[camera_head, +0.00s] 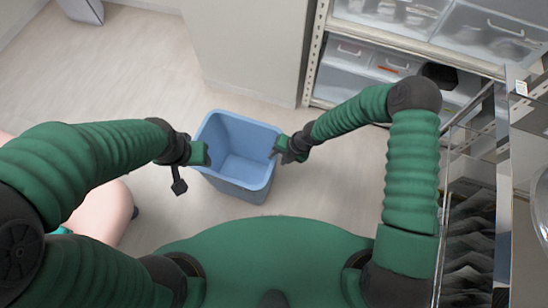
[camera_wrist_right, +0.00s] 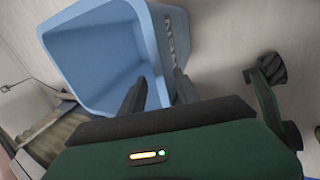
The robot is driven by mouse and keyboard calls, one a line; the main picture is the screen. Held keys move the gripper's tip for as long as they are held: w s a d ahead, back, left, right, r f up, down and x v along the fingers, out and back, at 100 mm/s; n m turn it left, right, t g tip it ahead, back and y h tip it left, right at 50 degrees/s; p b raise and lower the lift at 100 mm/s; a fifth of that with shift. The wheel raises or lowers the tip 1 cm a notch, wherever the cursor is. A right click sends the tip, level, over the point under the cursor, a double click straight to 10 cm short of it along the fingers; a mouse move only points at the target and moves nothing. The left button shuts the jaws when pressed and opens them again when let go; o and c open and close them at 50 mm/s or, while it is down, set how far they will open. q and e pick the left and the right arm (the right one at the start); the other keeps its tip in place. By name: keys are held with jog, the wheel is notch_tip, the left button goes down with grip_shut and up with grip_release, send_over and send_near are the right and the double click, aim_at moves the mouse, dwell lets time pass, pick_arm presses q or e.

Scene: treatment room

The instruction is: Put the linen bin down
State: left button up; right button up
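The linen bin (camera_head: 240,133) is a blue, open-topped, empty-looking tub in the middle of the head view, upright in front of my body. Whether its base touches the floor is not clear. My right gripper (camera_head: 279,152) is at its right rim. In the right wrist view the bin (camera_wrist_right: 90,55) fills the upper left, and my right fingers (camera_wrist_right: 158,88) straddle its wall, one inside and one outside, shut on it. My left gripper (camera_head: 203,153) is at the bin's left rim; its fingers are too hidden to tell their state.
Pale floor (camera_head: 130,65) is open to the left and behind the bin. A shelf rack with clear drawers (camera_head: 385,60) stands at the back right, beside a light cabinet (camera_head: 250,45). A metal cart (camera_head: 470,190) is close on the right. A person's bare limb (camera_head: 108,212) shows at lower left.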

pick_arm(q)
jog(key=p+v, duration=0.2)
jog(key=v, duration=0.1)
jog(key=shift+w+d+r, duration=0.1)
jog(key=shift+w+r, duration=0.1)
jog(key=shift+w, duration=0.1)
pick_arm(e)
jog(key=s+d+r+m+h, duration=0.1)
jog(key=s+d+r+m, duration=0.2)
jog(key=r+m, duration=0.6)
jog(key=s+d+r+m+t+h, duration=0.1)
jog(key=s+d+r+m, duration=0.3)
jog(key=d+r+m, duration=0.4)
jog(key=s+d+r+m+h, duration=0.2)
jog(key=s+d+r+m, duration=0.2)
jog(key=r+m, duration=0.7)
jog(key=d+m, duration=0.2)
jog(key=m, duration=0.2)
jog(key=shift+s+d+h, duration=0.25)
jog(key=shift+h, duration=0.05)
